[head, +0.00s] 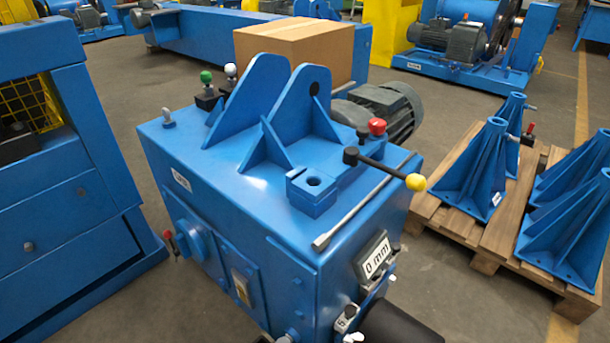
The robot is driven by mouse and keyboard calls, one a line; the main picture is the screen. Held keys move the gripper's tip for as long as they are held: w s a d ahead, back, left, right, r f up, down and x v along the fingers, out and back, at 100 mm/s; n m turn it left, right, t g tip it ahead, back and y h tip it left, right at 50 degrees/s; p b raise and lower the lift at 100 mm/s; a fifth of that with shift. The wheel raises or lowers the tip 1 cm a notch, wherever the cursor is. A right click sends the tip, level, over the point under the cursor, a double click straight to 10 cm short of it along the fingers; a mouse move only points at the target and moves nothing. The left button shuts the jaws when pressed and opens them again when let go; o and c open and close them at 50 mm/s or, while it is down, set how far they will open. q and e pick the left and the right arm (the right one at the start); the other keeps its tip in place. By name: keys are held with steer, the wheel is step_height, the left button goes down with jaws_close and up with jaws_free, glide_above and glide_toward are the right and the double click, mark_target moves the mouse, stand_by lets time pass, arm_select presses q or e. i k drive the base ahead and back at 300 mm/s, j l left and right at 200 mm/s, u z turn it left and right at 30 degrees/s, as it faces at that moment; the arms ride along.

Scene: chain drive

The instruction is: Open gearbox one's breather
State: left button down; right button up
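A blue box-shaped machine (240,195) stands in the middle of the head view, with two upright plates on top. I cannot tell whether it is gearbox one; its small white label (182,181) is too small to read. No part can be made out surely as a breather. Neither of my grippers is in view.
A display (374,259) on the machine's front reads "0 mm". A cardboard box (295,45) stands behind. A wooden pallet (490,230) with several blue brackets (487,165) is at right. Another blue machine (55,200) is at left. Grey floor lies between them.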

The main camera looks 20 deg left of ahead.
mark_target(165, 112)
steer(key=j+u, duration=0.15)
steer(key=u, duration=0.25)
steer(key=j+u, duration=0.1)
steer(key=u, duration=0.35)
steer(key=j+u, duration=0.15)
steer(key=u, duration=0.25)
steer(key=k+j, duration=0.1)
steer(key=j, duration=0.65)
steer(key=j+z, duration=0.1)
steer(key=j, duration=0.65)
steer(key=k, duration=0.05)
